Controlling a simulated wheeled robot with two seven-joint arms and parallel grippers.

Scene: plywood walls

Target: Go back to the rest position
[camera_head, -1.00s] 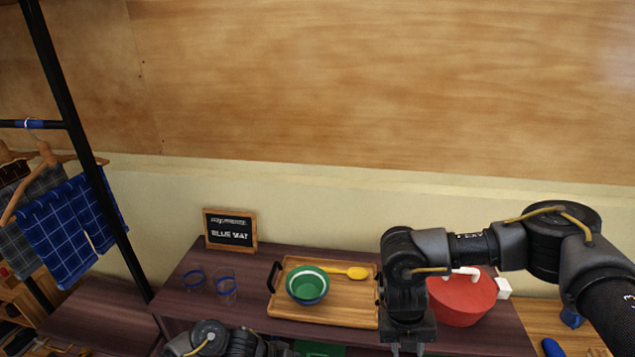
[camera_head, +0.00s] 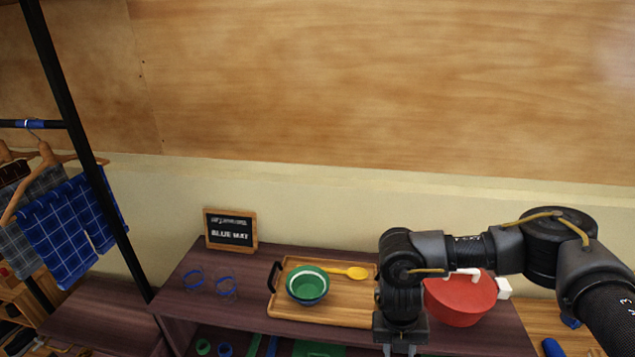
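My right arm comes in from the right edge and bends down in front of the shelf. My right gripper (camera_head: 398,349) points down at the bottom edge of the view, in front of the tray's right end. Only the top of its fingers shows, so I cannot tell whether it is open or shut. My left gripper is out of the view. A wooden tray (camera_head: 345,312) with dark handles lies on the dark wood shelf (camera_head: 250,277). A green bowl (camera_head: 307,284) with a blue outside and a yellow spoon (camera_head: 347,272) are on the tray.
A red pot (camera_head: 460,302) stands right of the tray, partly behind my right arm. Two blue-rimmed glasses (camera_head: 226,290) stand left of it. A "BLUE MAT" sign (camera_head: 230,230) leans at the back. A black rack pole (camera_head: 88,150) with hung clothes is at the left. Green and blue things lie on a lower level.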

